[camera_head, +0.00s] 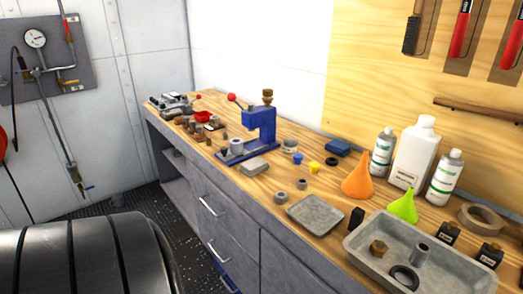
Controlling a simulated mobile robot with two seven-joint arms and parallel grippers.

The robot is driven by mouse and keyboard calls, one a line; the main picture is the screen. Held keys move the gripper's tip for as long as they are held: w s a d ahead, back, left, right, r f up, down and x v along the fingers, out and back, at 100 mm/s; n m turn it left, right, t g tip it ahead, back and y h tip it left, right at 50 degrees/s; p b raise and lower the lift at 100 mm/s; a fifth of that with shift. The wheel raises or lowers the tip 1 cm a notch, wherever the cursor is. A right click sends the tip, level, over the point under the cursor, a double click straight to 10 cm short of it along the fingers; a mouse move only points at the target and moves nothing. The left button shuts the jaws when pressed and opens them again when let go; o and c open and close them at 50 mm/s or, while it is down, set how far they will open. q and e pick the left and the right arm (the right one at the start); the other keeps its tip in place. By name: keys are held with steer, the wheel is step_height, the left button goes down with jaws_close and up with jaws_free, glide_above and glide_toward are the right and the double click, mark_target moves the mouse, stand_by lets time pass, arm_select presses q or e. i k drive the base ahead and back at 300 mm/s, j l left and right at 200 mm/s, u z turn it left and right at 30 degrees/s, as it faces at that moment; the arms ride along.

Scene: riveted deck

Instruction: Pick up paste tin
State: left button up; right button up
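A small round grey tin (290,146) stands on the wooden workbench (325,187), right of the blue press (262,128). It looks like the paste tin, but its label is too small to read. A small blue piece (297,158) and a small yellow piece (314,167) are close in front of it. Neither of my grippers shows in the head view.
A grey tray (357,258) with metal parts, a flat grey plate (315,214), orange (358,182) and green (404,206) funnels and white bottles (413,153) crowd the right side. A dark ribbed rounded object (90,255) fills the lower left.

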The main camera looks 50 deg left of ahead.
mark_target(290, 145)
steer(key=l+u, duration=0.1)
steer(key=u, duration=1.45)
steer(key=i+j, duration=0.3)
steer(key=i+j+z, duration=0.1)
steer(key=i+j, duration=0.2)
steer(key=j, duration=0.2)
steer(key=i+j+z, duration=0.1)
steer(key=i+j, duration=0.2)
steer(key=j, duration=0.15)
